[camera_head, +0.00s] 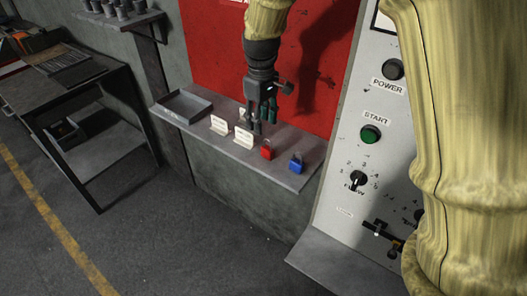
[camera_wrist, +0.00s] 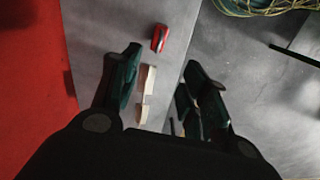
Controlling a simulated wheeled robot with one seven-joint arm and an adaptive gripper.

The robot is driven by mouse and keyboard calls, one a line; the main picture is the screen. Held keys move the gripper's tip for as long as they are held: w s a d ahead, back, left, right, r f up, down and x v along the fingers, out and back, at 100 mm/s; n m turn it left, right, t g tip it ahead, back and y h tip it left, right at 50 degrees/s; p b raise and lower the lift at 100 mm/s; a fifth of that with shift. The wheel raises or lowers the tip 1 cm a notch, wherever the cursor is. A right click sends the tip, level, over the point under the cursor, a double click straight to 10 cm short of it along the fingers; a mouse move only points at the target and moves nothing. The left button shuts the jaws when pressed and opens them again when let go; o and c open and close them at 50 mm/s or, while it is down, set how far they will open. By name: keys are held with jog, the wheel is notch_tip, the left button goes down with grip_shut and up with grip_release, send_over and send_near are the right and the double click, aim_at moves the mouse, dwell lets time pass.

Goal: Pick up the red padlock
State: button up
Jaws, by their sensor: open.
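The red padlock (camera_head: 267,150) sits on a narrow grey shelf, between a white label card and a blue padlock (camera_head: 296,163). In the wrist view the red padlock (camera_wrist: 158,38) lies beyond the fingertips, near the top middle. My gripper (camera_head: 262,120) hangs over the shelf, to the left of the red padlock and above the cards. In the wrist view its two dark green fingers (camera_wrist: 165,82) are spread apart with nothing held between them. The blue padlock does not show in the wrist view.
The grey shelf (camera_head: 285,181) also carries white cards (camera_head: 243,137) and a shallow metal tray (camera_head: 185,106). A red panel (camera_head: 310,75) stands behind it. A control panel (camera_head: 345,140) with a green START button stands to the right. Open floor (camera_head: 190,240) lies in front.

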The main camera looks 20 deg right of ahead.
aim_at(264, 146)
jog(key=shift+w+d+f, duration=0.1)
jog(key=shift+d+f, duration=0.05)
jog(key=shift+f, duration=0.3)
jog(key=shift+w+d+f, duration=0.1)
jog(key=shift+f, duration=0.3)
notch_tip(264, 146, down, 4)
jog(key=shift+w+a+p, duration=0.1)
jog(key=shift+p, duration=0.35)
jog(key=shift+s+f+p, duration=0.2)
jog(key=shift+f+p, duration=0.2)
jog(key=shift+f, duration=0.3)
jog(key=f, duration=0.1)
jog(key=f+p, duration=0.1)
jog(key=shift+d+f, duration=0.3)
jog(key=shift+f, duration=0.1)
jog(key=shift+f+p, duration=0.3)
jog(key=shift+f, duration=0.5)
grip_shut()
